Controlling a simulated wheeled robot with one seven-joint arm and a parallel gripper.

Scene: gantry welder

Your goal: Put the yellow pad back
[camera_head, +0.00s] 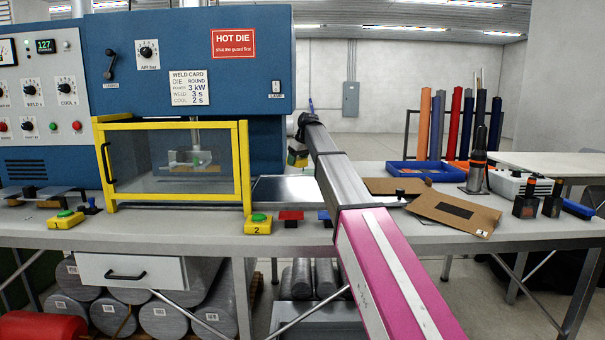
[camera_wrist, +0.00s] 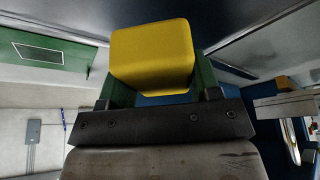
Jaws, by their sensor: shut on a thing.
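The yellow pad (camera_wrist: 151,57) is a rounded yellow block that fills the middle of the wrist view. My gripper (camera_wrist: 155,95) is shut on it, with a green finger at either side. In the head view my gripper (camera_head: 298,152) is raised above the bench, right of the blue machine, and a little of the yellow pad (camera_head: 297,161) shows there, small and dark. A red pad (camera_head: 290,215) and a blue pad (camera_head: 324,215) sit at the bench's front edge. My arm covers the area right of the blue pad.
The blue welding machine (camera_head: 190,50) with a yellow-framed guard (camera_head: 174,203) stands left. A yellow box with a green button, marked 2, (camera_head: 258,226) sits by the guard. A metal plate (camera_head: 283,190), brown card (camera_head: 455,210) and blue tray (camera_head: 428,176) lie on the bench.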

